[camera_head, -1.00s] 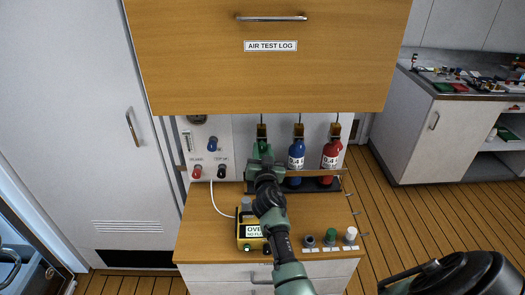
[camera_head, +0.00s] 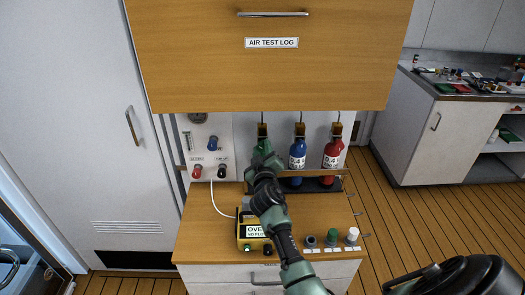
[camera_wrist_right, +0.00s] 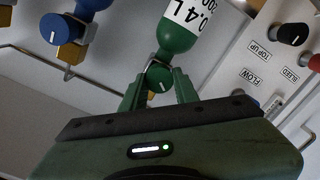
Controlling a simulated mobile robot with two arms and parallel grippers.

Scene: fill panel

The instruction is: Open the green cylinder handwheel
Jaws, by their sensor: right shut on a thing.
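The green cylinder (camera_head: 264,147) stands at the left of the row of cylinders, partly hidden behind my right arm in the head view. In the right wrist view the green cylinder (camera_wrist_right: 178,38) shows its white 0.4 L label. Its green handwheel (camera_wrist_right: 159,77), with a white mark line, sits between the two fingers of my right gripper (camera_wrist_right: 160,88). The right gripper is shut on this handwheel. In the head view the right gripper (camera_head: 262,163) is in front of the green cylinder, and the grip is hidden there. My left gripper is not in view.
A blue cylinder (camera_head: 297,153) and a red cylinder (camera_head: 332,153) stand to the right in the rack. A wooden cabinet (camera_head: 265,80) overhangs them. A yellow meter (camera_head: 254,232) and several knobs (camera_head: 332,236) are on the counter. A panel with knobs (camera_head: 205,150) is left.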

